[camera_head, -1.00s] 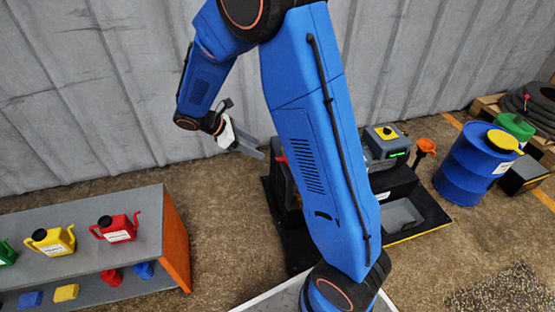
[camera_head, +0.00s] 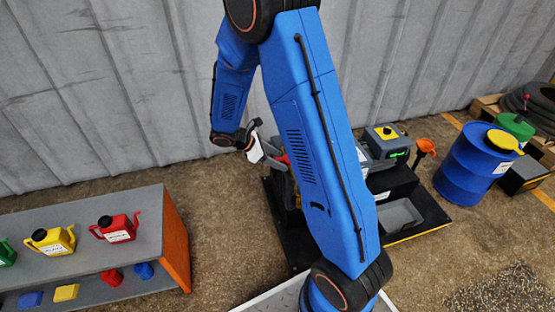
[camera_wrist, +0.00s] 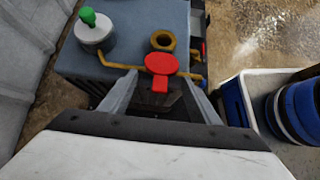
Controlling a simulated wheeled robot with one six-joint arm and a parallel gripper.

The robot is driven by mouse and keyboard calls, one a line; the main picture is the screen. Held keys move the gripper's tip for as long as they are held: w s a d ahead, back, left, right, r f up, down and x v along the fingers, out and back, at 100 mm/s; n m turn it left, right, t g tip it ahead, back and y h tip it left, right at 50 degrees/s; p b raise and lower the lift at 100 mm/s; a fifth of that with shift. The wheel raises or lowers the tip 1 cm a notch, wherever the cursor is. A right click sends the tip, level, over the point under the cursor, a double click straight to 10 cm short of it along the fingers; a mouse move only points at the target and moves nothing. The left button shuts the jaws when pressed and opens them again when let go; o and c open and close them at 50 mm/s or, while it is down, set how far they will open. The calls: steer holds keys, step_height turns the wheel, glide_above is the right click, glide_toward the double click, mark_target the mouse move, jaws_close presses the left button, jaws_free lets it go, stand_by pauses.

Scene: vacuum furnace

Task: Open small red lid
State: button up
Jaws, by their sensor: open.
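The small red lid (camera_wrist: 161,63), round with a short tab pointing toward me, sits on top of a grey machine (camera_wrist: 122,62) in the wrist view. My gripper (camera_wrist: 160,82) is open, with one finger to each side of the lid's tab, and nothing is held. I cannot tell whether a finger touches the lid. In the head view my gripper (camera_head: 268,152) is beside the dark machine, partly hidden by my arm. A small red part (camera_head: 284,159) shows there; I cannot tell whether it is the lid.
A brass ring (camera_wrist: 162,40) lies just beyond the lid, and a white cap with a green knob (camera_wrist: 92,28) stands to the left. Yellow pipes run near them. The grey wall (camera_head: 120,90) is close behind. A shelf (camera_head: 170,240) with jugs stands left, blue barrel (camera_head: 472,165) right.

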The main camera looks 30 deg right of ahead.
steer(key=shift+c, duration=0.3)
jaws_close()
steer(key=shift+d+r+y, duration=0.45)
steer(key=shift+r+y, duration=0.35)
steer(key=shift+y, duration=0.3)
steer(key=shift+s+d+r+t, duration=0.1)
steer(key=shift+d+r+t, duration=0.05)
steer(key=shift+r+t, duration=0.2)
steer(key=shift+o, duration=0.3)
jaws_free()
steer(key=v, duration=1.7)
steer(key=shift+r, duration=0.15)
